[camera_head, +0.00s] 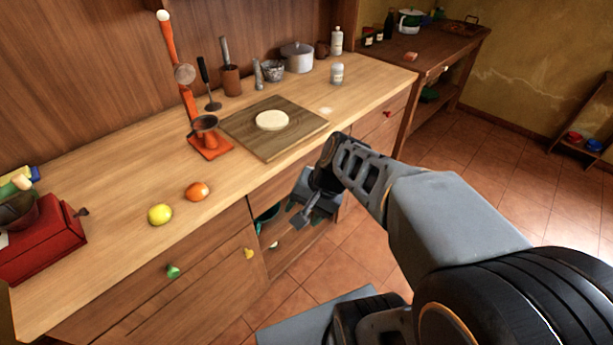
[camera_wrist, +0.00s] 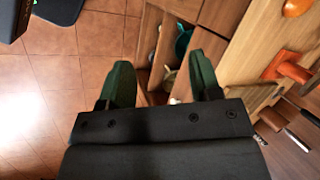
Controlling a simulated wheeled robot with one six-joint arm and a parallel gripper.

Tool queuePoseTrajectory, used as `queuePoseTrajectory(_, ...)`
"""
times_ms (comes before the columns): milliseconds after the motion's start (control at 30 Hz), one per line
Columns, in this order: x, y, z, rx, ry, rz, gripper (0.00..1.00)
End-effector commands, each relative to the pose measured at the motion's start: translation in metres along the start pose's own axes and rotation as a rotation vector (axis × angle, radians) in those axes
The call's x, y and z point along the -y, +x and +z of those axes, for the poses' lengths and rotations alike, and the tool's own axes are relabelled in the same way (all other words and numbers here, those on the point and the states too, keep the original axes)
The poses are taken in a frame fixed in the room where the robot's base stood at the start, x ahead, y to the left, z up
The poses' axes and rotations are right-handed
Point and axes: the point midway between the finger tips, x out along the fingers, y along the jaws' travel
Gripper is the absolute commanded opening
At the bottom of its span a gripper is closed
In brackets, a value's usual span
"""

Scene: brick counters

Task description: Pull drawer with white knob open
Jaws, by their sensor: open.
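A small pale knob (camera_head: 273,244), which looks white, shows on the wooden front below the open shelf of the counter. In the wrist view a small whitish spot (camera_wrist: 173,100) near the right finger may be the same knob; I cannot be sure. The drawer front around it looks shut, and my arm hides part of it. My gripper (camera_head: 305,213) is open and empty in front of the counter, up and to the right of the knob. In the wrist view its two dark green fingers stand wide apart (camera_wrist: 158,75), with the counter front beyond them.
A green knob (camera_head: 173,271), a yellow knob (camera_head: 249,253) and a red knob (camera_head: 387,114) stick out of other fronts. The countertop (camera_head: 110,180) overhangs the fronts and holds fruit, a cutting board and utensils. Tiled floor (camera_head: 480,150) lies clear to the right.

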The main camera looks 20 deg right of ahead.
Motion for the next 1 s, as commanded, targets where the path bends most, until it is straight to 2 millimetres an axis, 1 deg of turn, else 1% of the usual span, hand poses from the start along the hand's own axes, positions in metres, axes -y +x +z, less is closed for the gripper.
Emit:
queuePoseTrajectory(33, -0.012, 0.045, -0.015, 0.075, 0.204, -0.083, 0.58)
queuePoseTrajectory(67, -0.011, 0.057, -0.024, 0.119, 0.323, -0.141, 0.58)
queuePoseTrajectory(100, -0.01, 0.072, -0.036, 0.178, 0.478, -0.218, 0.58)
queuePoseTrajectory(167, -0.01, 0.091, -0.058, 0.264, 0.7, -0.338, 0.58)
queuePoseTrajectory(200, -0.011, 0.101, -0.075, 0.319, 0.839, -0.42, 0.58)
queuePoseTrajectory(267, -0.016, 0.114, -0.103, 0.399, 1.034, -0.542, 0.58)
queuePoseTrajectory(300, -0.022, 0.12, -0.122, 0.449, 1.151, -0.624, 0.58)
queuePoseTrajectory(367, -0.034, 0.127, -0.151, 0.518, 1.308, -0.743, 0.58)
queuePoseTrajectory(400, -0.043, 0.131, -0.169, 0.56, 1.398, -0.819, 0.58)
queuePoseTrajectory(433, -0.051, 0.133, -0.182, 0.588, 1.459, -0.875, 0.58)
queuePoseTrajectory(500, -0.069, 0.136, -0.208, 0.647, 1.574, -0.993, 0.58)
queuePoseTrajectory(600, -0.093, 0.138, -0.235, 0.709, 1.688, -1.127, 0.58)
queuePoseTrajectory(700, -0.108, 0.138, -0.251, 0.747, 1.751, -1.214, 0.58)
queuePoseTrajectory(733, -0.11, 0.138, -0.255, 0.754, 1.762, -1.232, 0.58)
queuePoseTrajectory(800, -0.111, 0.139, -0.262, 0.767, 1.779, -1.258, 0.58)
queuePoseTrajectory(867, -0.107, 0.14, -0.266, 0.771, 1.784, -1.267, 0.58)
queuePoseTrajectory(1000, -0.087, 0.147, -0.277, 0.772, 1.783, -1.268, 0.58)
